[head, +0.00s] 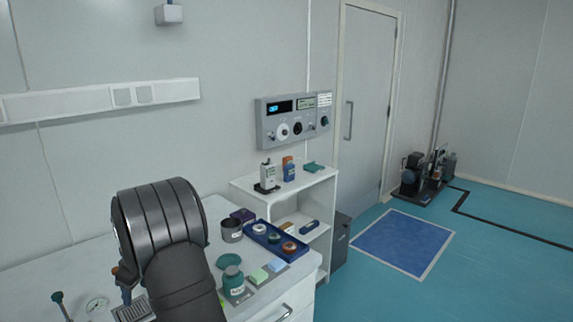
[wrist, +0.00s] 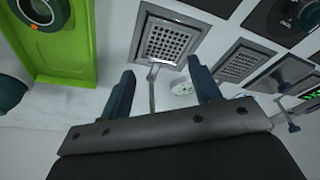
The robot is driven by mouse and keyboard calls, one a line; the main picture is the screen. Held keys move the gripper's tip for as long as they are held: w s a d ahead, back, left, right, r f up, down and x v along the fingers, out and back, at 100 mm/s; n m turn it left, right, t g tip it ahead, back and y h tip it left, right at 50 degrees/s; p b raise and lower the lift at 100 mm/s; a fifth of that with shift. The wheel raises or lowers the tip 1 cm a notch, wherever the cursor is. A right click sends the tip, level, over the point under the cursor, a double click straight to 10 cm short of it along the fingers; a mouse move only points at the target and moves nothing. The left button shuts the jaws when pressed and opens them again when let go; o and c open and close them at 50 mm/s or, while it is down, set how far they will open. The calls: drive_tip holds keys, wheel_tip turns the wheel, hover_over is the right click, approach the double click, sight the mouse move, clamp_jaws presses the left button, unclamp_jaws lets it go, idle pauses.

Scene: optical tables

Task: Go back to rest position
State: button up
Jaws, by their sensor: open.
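My gripper (wrist: 161,88) shows in the wrist view with its two blue fingers apart and nothing between them. A perforated square grid (wrist: 170,42) and a small round white gauge (wrist: 184,87) lie beyond the fingertips. In the head view my dark arm rises over the left part of the white bench (head: 60,262) and hides some of the bench.
A blue tray (head: 264,243) with round pieces, a dark cup (head: 231,231) and a teal jar (head: 233,280) stand right of my arm. A green tray (wrist: 85,45) is at upper left in the wrist view. A white shelf (head: 313,190) stands behind the bench.

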drive_tip(key=a, duration=0.1)
drive_tip(key=a+f, duration=0.2)
drive_tip(key=shift+s, duration=0.25)
drive_tip(key=shift+d+f, duration=0.25)
drive_tip(key=shift+f, duration=1.4)
drive_tip(key=shift+r, duration=0.1)
drive_tip(key=shift+r, duration=0.3)
drive_tip(key=v, duration=0.3)
drive_tip(key=shift+w+d+r, duration=0.15)
drive_tip(key=shift+w+r, duration=0.15)
drive_tip(key=shift+r, duration=0.1)
drive_tip(key=w+d+r, duration=0.1)
drive_tip(key=d+r, duration=0.2)
drive_tip(key=d, duration=0.3)
drive_tip(key=w+d+r+m, duration=0.1)
drive_tip(key=w+d+r, duration=0.1)
drive_tip(key=d, duration=0.5)
drive_tip(key=shift+w+d+r, duration=0.2)
drive_tip(key=shift+w+r, duration=0.15)
drive_tip(key=shift+r, duration=0.35)
